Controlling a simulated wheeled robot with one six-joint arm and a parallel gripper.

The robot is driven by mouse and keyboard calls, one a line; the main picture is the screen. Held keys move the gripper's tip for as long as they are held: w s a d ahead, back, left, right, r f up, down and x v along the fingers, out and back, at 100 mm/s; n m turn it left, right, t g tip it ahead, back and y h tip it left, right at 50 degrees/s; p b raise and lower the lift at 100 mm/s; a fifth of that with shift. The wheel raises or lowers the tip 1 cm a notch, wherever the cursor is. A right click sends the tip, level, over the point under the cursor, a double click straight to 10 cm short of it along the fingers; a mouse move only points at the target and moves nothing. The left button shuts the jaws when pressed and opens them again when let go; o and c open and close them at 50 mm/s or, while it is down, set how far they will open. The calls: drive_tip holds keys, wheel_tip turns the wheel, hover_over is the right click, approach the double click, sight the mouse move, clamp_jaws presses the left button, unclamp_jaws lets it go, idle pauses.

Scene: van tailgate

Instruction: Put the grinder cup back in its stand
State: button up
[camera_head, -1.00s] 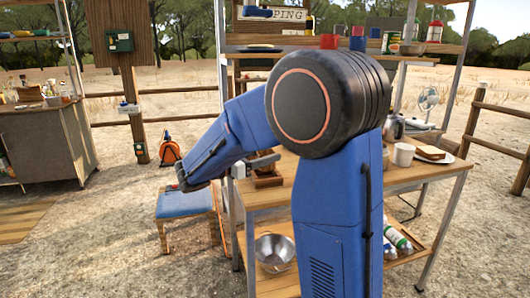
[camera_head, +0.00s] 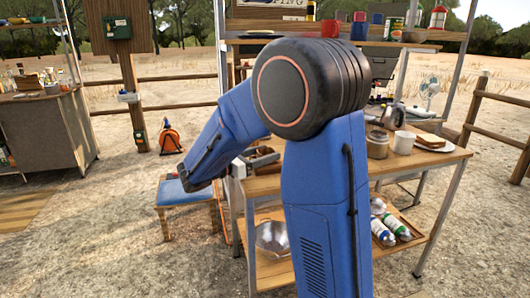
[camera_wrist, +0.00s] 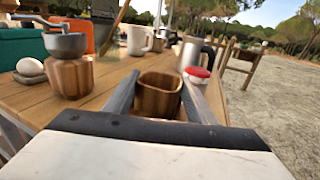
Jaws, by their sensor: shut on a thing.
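In the wrist view a brown wooden cup (camera_wrist: 158,92), open at the top, sits between the two fingers of my gripper (camera_wrist: 152,96). The gripper is shut on it. A brown wooden grinder body with a grey metal bowl-shaped top (camera_wrist: 67,62) stands on the table to the left, apart from the cup. I cannot tell for sure which part is the stand. In the head view my gripper (camera_head: 241,168) is at the table's left end, partly hidden by my arm, with brown wood beside it. Whether the cup touches the tabletop cannot be told.
On the wooden table (camera_head: 435,160) are a white mug (camera_head: 404,141), a lidded jar (camera_head: 377,143) and a plate with bread (camera_head: 430,141). The wrist view shows an egg (camera_wrist: 30,67), a metal pot (camera_wrist: 192,54) and a red-lidded jar (camera_wrist: 197,74). A blue-topped stool (camera_head: 178,191) stands left.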

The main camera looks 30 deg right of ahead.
drive_tip(key=shift+f, duration=0.1)
drive_tip(key=o, duration=1.2)
drive_tip(key=shift+c, duration=0.2)
drive_tip(key=shift+a, duration=0.1)
drive_tip(key=s+a, duration=0.1)
drive_tip(key=a, duration=1.6)
drive_tip(key=shift+s+a, duration=0.1)
drive_tip(key=shift+a, duration=0.1)
